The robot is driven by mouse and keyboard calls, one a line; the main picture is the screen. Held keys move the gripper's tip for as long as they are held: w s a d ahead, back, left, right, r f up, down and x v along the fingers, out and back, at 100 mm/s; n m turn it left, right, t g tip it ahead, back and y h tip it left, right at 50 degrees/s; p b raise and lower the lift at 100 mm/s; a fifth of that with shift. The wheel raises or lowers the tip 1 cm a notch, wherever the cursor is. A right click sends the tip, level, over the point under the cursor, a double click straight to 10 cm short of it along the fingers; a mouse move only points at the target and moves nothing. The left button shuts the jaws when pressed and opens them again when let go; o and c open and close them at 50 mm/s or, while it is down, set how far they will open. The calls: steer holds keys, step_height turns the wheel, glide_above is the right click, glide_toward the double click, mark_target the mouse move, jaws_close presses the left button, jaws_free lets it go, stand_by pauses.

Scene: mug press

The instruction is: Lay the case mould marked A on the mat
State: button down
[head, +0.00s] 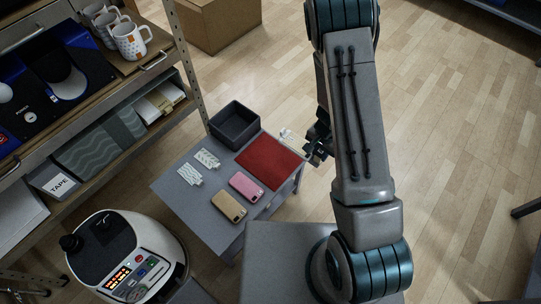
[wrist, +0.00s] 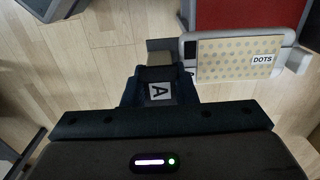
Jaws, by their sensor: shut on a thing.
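My gripper (head: 318,150) is out past the right edge of the small grey table. In the wrist view its dark jaws (wrist: 160,90) are shut on the dark end of the case mould, which bears a white label A (wrist: 160,92). The pale grey mould (wrist: 190,48) extends to the right, with a beige dotted sheet (wrist: 225,58) marked DOTS over it. In the head view the mould (head: 292,138) shows small and pale, partly hidden by my gripper. The red mat (head: 269,162) lies flat and bare on the table; its edge also shows in the wrist view (wrist: 250,12).
On the table (head: 215,222) are a dark open box (head: 235,124), a pink case (head: 246,187), a tan case (head: 229,206) and two patterned sheets (head: 206,159) (head: 190,175). A white press (head: 127,258) stands front left. A shelf with mugs (head: 130,40) is at left.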

steer(key=shift+w+a+f+b, duration=0.15)
steer(key=shift+w+a+f, duration=0.1)
steer(key=shift+a+f, duration=1.65)
steer(key=shift+w+a+f+b, duration=0.2)
steer(key=shift+w+a+f, duration=0.1)
steer(key=shift+a+f, duration=1.6)
steer(key=shift+w+a+f+b, duration=0.15)
steer(key=shift+w+a+f, duration=0.1)
steer(key=shift+a+f, duration=1.6)
steer(key=shift+a, duration=0.1)
steer(key=c, duration=1.2)
jaws_free()
steer(key=shift+o, duration=0.2)
steer(key=shift+r, duration=0.1)
